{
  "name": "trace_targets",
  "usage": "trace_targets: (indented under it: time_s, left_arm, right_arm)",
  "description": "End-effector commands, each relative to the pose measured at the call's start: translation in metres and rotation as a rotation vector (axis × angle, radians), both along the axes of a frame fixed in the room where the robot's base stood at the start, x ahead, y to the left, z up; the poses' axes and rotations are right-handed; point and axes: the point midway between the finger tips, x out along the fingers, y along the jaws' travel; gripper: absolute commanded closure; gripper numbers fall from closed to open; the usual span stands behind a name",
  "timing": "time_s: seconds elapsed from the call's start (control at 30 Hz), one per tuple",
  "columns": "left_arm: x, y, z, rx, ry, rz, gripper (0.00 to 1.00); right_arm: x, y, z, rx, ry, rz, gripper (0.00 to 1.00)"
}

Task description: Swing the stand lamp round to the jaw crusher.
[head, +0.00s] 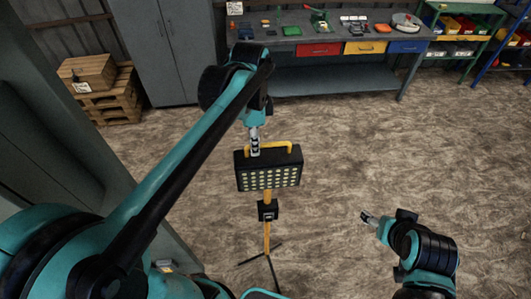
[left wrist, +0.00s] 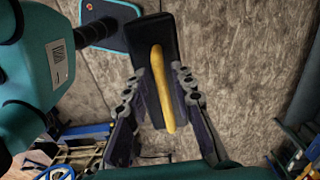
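The stand lamp (head: 268,178) stands upright on the floor, with a black head, a lit grid of LEDs, a yellow handle on top, a yellow pole and thin dark tripod legs. My left gripper (head: 254,150) is above the head at the left part of the handle. In the left wrist view, the yellow handle (left wrist: 161,90) runs between the spread fingers of my left gripper (left wrist: 158,72), with gaps on both sides. My right gripper (head: 369,218) is low at the right, away from the lamp; its finger opening is too small to judge. I cannot make out the jaw crusher.
A workbench (head: 330,87) with coloured drawers and tools stands at the back. A grey cabinet (head: 165,50) and wooden crates on pallets (head: 105,100) are at the back left. Shelving with bins (head: 460,45) is at the back right. The floor right of the lamp is clear.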

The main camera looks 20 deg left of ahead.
Motion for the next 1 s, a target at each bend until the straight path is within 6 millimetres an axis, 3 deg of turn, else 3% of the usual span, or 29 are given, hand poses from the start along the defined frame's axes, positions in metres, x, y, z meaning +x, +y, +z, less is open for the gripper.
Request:
trace_targets:
  time_s: [0.23, 0.57, 0.8, 1.0]
  left_arm:
    - [-0.006, -0.004, 0.0, 0.0, 0.0, 0.173, 0.76]
    - [-0.007, -0.004, 0.0, 0.0, 0.001, 0.204, 0.76]
    - [-0.012, -0.009, 0.0, 0.0, 0.001, 0.376, 0.76]
    - [-0.013, -0.009, 0.0, 0.0, 0.001, 0.402, 0.76]
  right_arm:
    - [0.0, 0.0, 0.002, 0.0, 0.0, 0.0, 0.31]
    - [0.0, 0.0, 0.002, 0.0, 0.0, 0.0, 0.31]
    - [0.0, 0.0, 0.003, 0.0, 0.0, 0.0, 0.31]
    - [0.0, 0.0, 0.003, 0.0, 0.0, 0.0, 0.31]
